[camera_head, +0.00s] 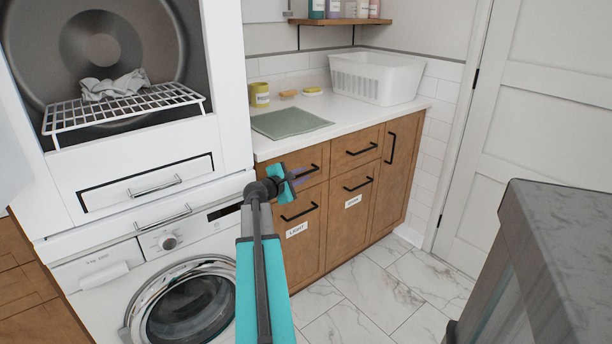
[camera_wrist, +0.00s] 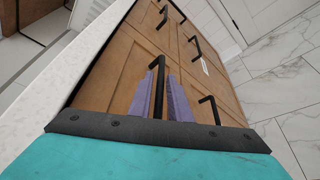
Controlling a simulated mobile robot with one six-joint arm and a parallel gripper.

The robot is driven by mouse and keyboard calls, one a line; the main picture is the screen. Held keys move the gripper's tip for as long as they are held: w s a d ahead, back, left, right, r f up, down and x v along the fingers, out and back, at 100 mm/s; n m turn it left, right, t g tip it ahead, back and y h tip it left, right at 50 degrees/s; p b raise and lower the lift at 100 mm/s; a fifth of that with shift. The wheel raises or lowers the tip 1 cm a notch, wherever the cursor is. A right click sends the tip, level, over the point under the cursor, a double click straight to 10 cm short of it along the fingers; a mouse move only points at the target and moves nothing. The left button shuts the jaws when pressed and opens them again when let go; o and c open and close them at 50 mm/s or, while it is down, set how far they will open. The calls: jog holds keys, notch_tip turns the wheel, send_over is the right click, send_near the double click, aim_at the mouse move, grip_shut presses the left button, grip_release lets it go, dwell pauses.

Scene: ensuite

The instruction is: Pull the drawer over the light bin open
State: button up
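The drawer over the light bin (camera_head: 312,160) is the left wooden drawer under the white counter, with a black bar handle (camera_wrist: 158,92). Its front looks flush with the cabinet. Below it is the bin front labelled LIGHT (camera_head: 303,240), with its own black handle. My gripper (camera_head: 299,172) is at the drawer's handle. In the wrist view, its two purple fingers (camera_wrist: 166,95) stand close together, one on each side of the handle bar, and look shut on it. My gripper's teal body hides part of the drawer front in the head view.
A washing machine (camera_head: 160,250) with a dryer above stands left of the cabinet. A second drawer (camera_head: 356,148) and bin are to the right. A grey-topped unit (camera_head: 570,235) stands at front right. The marble floor (camera_head: 375,290) before the cabinet is clear.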

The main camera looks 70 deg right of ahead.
jog(key=shift+x, duration=1.4)
grip_shut()
jog(key=shift+s+a, duration=0.1)
jog(key=shift+a, duration=0.15)
jog(key=shift+d, duration=0.15)
